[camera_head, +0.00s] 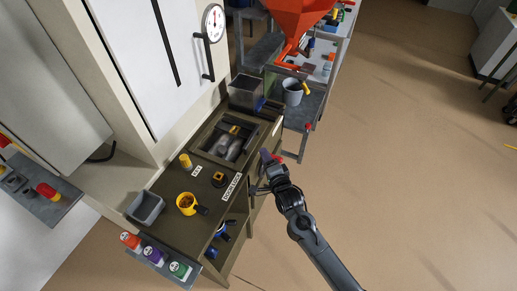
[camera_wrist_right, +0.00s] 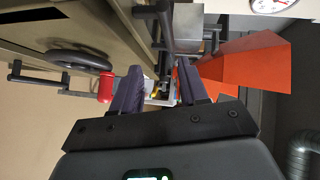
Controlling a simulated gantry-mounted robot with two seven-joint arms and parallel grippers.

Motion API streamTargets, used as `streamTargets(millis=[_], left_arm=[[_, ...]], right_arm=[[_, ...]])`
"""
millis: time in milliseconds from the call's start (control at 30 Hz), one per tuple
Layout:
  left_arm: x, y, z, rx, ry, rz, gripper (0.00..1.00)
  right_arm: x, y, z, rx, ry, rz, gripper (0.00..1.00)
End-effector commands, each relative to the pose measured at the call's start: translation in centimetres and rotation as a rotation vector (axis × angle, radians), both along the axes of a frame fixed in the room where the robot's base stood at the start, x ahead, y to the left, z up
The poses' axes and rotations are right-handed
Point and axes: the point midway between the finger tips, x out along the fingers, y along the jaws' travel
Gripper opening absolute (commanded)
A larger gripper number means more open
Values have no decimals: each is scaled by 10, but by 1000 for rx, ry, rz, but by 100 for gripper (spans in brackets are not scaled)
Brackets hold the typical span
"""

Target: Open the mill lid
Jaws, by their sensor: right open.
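The mill appears to be the dark olive cabinet (camera_head: 203,215) in the head view. A framed recess or window (camera_head: 232,142) in its top shows grey shapes inside and a yellow piece near its upper edge. I cannot tell which part is the lid, or whether it is open. My right gripper (camera_head: 262,172) is at the cabinet's right edge, beside this frame. In the right wrist view its two dark fingers (camera_wrist_right: 160,82) are apart with nothing held between them. A red knob (camera_wrist_right: 105,87) on a dark bar and a grey wheel (camera_wrist_right: 78,62) show left of the fingers. My left gripper is out of view.
An orange hopper (camera_head: 300,22) stands behind, near a grey bucket (camera_head: 292,92) on a shelf. Open floor lies to the right.

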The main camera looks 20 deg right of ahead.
Motion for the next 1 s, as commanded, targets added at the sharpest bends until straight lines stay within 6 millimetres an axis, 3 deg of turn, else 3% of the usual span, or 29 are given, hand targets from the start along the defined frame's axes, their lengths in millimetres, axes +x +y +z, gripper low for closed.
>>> streamTargets(millis=[33,100,367,800,1000], left_arm=[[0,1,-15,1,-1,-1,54],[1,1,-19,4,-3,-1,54],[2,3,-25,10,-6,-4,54],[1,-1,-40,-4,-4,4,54],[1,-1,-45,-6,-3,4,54]], right_arm=[[7,1,-4,2,-18,1,44],[12,1,0,2,-32,1,44],[32,0,5,1,-49,1,44],[99,-6,-5,0,-49,0,44],[117,-7,-8,-1,-48,1,44]])
